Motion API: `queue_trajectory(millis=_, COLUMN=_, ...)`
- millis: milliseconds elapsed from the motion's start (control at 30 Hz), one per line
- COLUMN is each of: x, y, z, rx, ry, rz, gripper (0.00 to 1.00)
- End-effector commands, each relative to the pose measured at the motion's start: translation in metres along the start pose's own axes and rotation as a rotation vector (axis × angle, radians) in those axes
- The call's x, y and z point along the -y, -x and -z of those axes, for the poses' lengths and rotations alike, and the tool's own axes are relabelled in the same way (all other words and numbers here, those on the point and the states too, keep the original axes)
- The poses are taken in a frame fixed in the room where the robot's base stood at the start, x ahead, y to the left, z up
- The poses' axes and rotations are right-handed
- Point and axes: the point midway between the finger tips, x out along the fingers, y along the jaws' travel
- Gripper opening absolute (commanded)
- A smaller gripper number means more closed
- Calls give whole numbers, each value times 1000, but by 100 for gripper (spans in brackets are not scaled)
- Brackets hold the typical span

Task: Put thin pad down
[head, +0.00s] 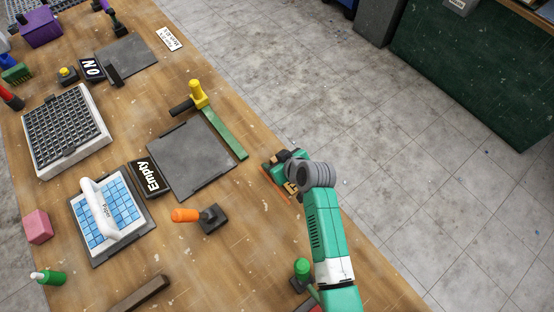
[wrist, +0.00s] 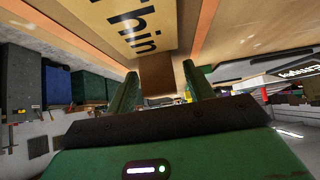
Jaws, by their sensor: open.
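The thin pad shows in the wrist view as a flat board with an orange edge and a yellow label (wrist: 135,22) reading "Thin". A brown block (wrist: 157,76) stands between my gripper's fingers. My gripper (wrist: 160,78) is open, with one green finger on each side of the block; I cannot tell whether they touch it. In the head view my gripper (head: 280,170) is low at the table's right edge. The pad's orange edge (head: 274,185) and a bit of yellow label show beside it; my wrist hides the rest.
A dark grey plate (head: 190,160) with an "Empty" sign (head: 146,178) lies left of my gripper. A yellow-knobbed green tool (head: 222,128) and an orange-handled tool (head: 198,215) are nearby.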

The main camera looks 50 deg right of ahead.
Motion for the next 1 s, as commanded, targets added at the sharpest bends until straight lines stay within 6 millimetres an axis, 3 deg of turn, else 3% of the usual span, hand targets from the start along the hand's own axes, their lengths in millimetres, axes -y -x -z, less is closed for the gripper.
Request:
queue_trajectory(millis=167, x=0, y=18, z=3, rx=-2, ry=-1, rz=-1, gripper=52)
queue_trajectory(millis=400, x=0, y=80, z=3, rx=-2, ry=0, rz=-1, gripper=52)
queue_trajectory(millis=600, x=0, y=114, z=2, rx=-1, ry=-1, rz=-1, gripper=52)
queue_trajectory(millis=1000, x=0, y=122, z=2, rx=0, ry=0, rz=0, gripper=52)
